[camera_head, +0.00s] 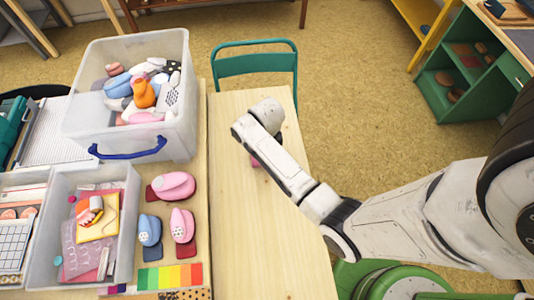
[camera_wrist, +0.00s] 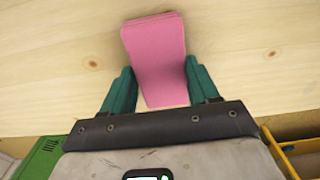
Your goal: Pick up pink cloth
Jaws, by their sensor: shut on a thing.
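In the head view only a small pink piece of the cloth (camera_head: 254,162) shows beside my white arm. My arm hides the gripper there.
A clear tub (camera_head: 178,125) of mixed items stands at the back left. A lower clear bin (camera_head: 128,215) and pink and blue hole punches (camera_head: 182,225) are in front of it. The wooden table (camera_head: 235,230) is bare around the gripper. A green chair (camera_head: 255,63) stands behind.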

